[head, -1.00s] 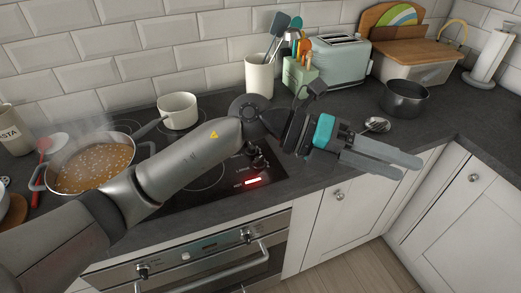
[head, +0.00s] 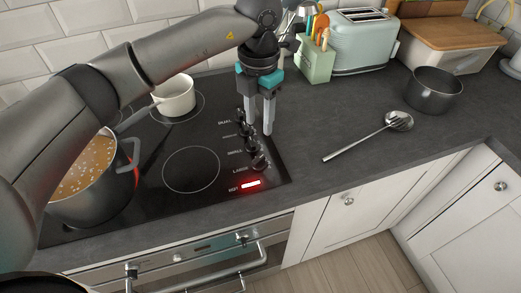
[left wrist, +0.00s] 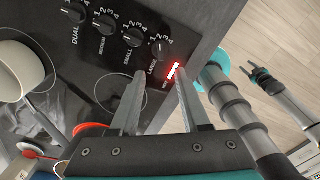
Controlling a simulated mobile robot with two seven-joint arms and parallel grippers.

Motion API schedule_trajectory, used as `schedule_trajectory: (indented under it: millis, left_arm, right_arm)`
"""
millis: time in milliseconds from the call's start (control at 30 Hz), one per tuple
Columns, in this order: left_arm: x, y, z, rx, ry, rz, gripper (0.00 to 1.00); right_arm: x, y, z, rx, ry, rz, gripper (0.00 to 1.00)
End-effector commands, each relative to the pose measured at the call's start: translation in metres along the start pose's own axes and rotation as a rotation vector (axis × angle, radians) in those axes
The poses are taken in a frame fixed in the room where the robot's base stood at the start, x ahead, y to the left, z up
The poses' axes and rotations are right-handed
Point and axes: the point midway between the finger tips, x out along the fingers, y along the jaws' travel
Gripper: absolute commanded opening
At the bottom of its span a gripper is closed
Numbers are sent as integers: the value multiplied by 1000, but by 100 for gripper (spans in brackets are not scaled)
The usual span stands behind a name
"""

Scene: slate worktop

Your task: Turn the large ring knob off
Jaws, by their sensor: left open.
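The large ring knob (head: 260,162) is the nearest of a row of black knobs on the glass hob (head: 215,205), beside the word LARGE. It also shows in the left wrist view (left wrist: 160,50), just ahead of the fingertips. Its pointer setting is too small to read. My left gripper (head: 260,133) points down over the knob row, open and empty, its fingers apart above the hob. In the left wrist view the left gripper (left wrist: 160,78) has the lit red HOT lamp (left wrist: 173,71) between its fingers. My right gripper (left wrist: 263,78) shows small at the right there.
A pot of orange-brown food (head: 90,185) stands on a glowing red ring at the left. A cream pan (head: 175,97) is on a back ring. The other knobs (head: 243,130) sit close together.

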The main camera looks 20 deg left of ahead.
Motion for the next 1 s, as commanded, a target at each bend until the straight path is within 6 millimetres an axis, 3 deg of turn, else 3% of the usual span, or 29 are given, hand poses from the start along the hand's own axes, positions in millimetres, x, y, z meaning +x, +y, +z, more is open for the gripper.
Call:
schedule_trajectory:
  millis: [100, 300, 500, 700, 1000]
  left_arm:
    - [29, -1, -1, -2, 4, -3, 46]
    - [72, -1, -1, -1, 3, -3, 46]
    - [103, -2, 0, 0, 0, -4, 46]
    - [117, -2, 0, 1, -1, -4, 46]
    - [118, -1, 0, 1, -2, -3, 44]
  right_arm:
    - [0, -1, 9, 0, -15, -2, 50]
    - [2, -1, 5, 0, -10, -1, 50]
    - [4, 0, -1, -1, 1, 0, 50]
    - [4, 0, -2, -1, 4, 0, 50]
    - [4, 0, -3, -1, 4, 0, 50]
